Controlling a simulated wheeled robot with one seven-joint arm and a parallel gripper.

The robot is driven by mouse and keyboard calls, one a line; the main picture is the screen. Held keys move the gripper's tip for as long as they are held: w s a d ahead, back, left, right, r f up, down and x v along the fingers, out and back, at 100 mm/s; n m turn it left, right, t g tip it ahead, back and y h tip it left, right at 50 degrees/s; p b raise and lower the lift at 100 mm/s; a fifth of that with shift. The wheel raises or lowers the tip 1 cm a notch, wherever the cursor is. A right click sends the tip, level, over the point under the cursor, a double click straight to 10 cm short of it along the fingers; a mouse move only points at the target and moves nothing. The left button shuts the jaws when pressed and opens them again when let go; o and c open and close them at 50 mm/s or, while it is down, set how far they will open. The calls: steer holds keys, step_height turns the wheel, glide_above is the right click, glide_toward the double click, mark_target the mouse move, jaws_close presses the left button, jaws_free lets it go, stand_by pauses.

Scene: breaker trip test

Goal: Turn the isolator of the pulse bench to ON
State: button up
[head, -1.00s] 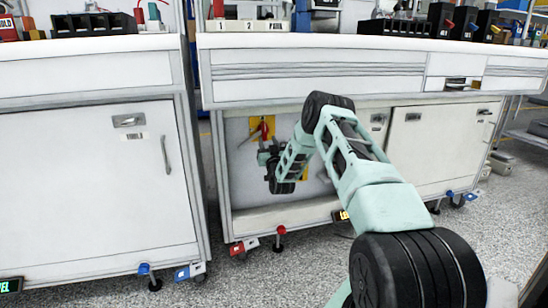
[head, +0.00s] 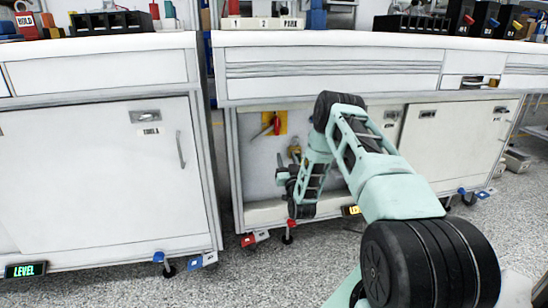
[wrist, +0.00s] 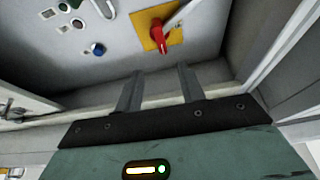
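The isolator is a red rotary handle (wrist: 158,36) on a yellow plate (wrist: 174,40), fixed to a pale panel inside the open bay under the bench. A grey bar-like part shows beside the handle. In the head view the red handle (head: 277,125) and its yellow plate (head: 283,116) are at the upper left of the bay. My gripper (wrist: 160,70) is open, with its two fingers apart and nothing between them. In the wrist view the fingertips point towards the panel, just below the handle in the picture and apart from it. No ON or OFF marking is readable.
A blue button (wrist: 97,49) and other small controls sit on the same panel, left of the isolator in the wrist view. Bay walls close in on both sides. A neighbouring cabinet (head: 95,185) stands left, with a green LEVEL sign (head: 25,270) at its foot.

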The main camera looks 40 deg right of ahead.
steer(key=w+a+r+n+g+y, duration=0.1)
steer(key=w+a+r+n+y, duration=0.15)
steer(key=a, duration=0.25)
steer(key=w+a+r+n+g+y, duration=0.1)
steer(key=w+a+r+g+y, duration=0.1)
steer(key=w+a+y, duration=0.3)
steer(key=s+a+r+n+g+y, duration=0.25)
steer(key=s+a+g, duration=0.2)
steer(key=a, duration=0.65)
steer(key=s+a+r+g+y, duration=0.1)
steer(key=s+a+g, duration=0.3)
steer(key=s, duration=0.5)
steer(key=s+a+r+n+g, duration=0.1)
steer(key=s+a+g, duration=0.1)
steer(key=s+a, duration=0.55)
steer(key=s+a+r+g+y, duration=0.1)
steer(key=s+a+r+g, duration=0.2)
steer(key=s, duration=0.8)
steer(key=s+a+n+g, duration=0.1)
steer(key=s+a+n, duration=0.3)
steer(key=s+a, duration=0.3)
steer(key=s+a+n+g, duration=0.1)
steer(key=s+a+n, duration=0.3)
steer(key=a, duration=0.6)
step_height(320, 180, up, 38)
steer(key=s+p, duration=0.1)
steer(key=p, duration=3.7)
steer(key=shift+r+m, duration=0.25)
steer(key=shift+m, duration=0.15)
